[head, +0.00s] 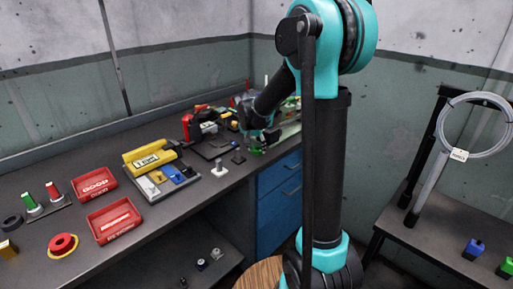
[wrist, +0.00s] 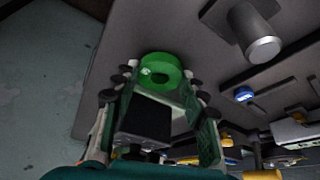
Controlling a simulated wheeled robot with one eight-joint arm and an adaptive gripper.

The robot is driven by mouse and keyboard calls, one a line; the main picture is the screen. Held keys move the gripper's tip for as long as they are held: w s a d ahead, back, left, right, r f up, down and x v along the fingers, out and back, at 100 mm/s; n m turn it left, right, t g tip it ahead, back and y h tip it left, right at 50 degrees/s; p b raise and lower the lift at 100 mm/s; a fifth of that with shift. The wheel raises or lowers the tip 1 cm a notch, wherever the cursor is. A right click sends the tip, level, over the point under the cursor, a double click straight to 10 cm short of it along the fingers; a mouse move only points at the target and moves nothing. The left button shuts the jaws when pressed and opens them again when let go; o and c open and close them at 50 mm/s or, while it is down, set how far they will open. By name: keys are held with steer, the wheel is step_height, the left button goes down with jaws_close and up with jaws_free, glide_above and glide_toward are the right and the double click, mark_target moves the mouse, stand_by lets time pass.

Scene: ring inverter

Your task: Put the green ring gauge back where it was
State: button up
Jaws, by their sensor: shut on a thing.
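The green ring gauge (wrist: 150,82) is a thick bright green ring with a central hole. In the wrist view it sits between the fingertips of my gripper (wrist: 160,78), which is shut on it. In the head view my gripper (head: 260,146) is low over the right part of the long workbench (head: 215,195), near its front edge. A small patch of green shows there at the fingertips; the ring is too small to make out clearly. Whether the ring touches the bench top cannot be told.
A grey metal cylinder (wrist: 262,46) on a dark base stands near the ring. Red trays (head: 113,219), a yellow case (head: 149,157) and a red-and-yellow button (head: 63,245) are farther left. Blue drawers (head: 279,205) sit below the bench. A side table (head: 440,235) stands at right.

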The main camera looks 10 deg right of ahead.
steer(key=shift+f, duration=0.15)
steer(key=o, duration=1.3)
steer(key=v, duration=1.2)
steer(key=s+d+f+n, duration=0.2)
steer(key=s+f, duration=0.4)
steer(key=s, duration=0.2)
steer(key=s+d+f+n+y, duration=0.1)
steer(key=s+d+f+n, duration=0.1)
steer(key=s+f, duration=0.3)
steer(key=s+d+f+n+y, duration=0.1)
steer(key=s+f, duration=0.5)
steer(key=s, duration=0.7)
steer(key=shift+d+f+n, duration=0.3)
steer(key=shift+d+n, duration=0.4)
steer(key=shift+d, duration=0.15)
